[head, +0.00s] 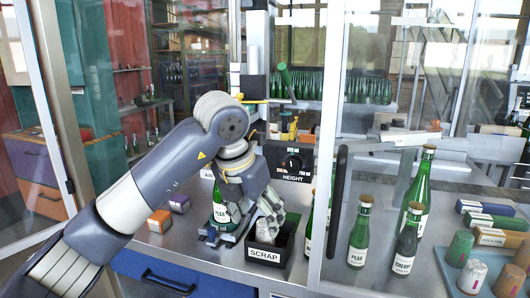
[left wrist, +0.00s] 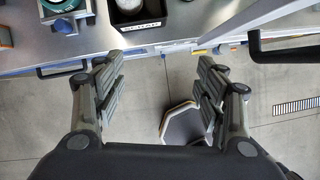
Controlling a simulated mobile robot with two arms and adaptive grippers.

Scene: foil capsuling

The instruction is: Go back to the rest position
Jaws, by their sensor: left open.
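My left arm comes in from the left in the head view. Its gripper (head: 243,200) hangs over the front of the workbench, in front of a green bottle (head: 219,213) in a holder and close to the scrap bin. In the left wrist view the two fingers of the left gripper (left wrist: 160,75) are wide apart with nothing between them. Bare floor shows below them. My right gripper is in neither view.
The black scrap bin (head: 266,255) holds pale crumpled material. Several green bottles (head: 360,232) stand right of the glass panel edge. The height box (head: 292,162) stands behind. A dark stool-like object (left wrist: 184,126) stands on the floor.

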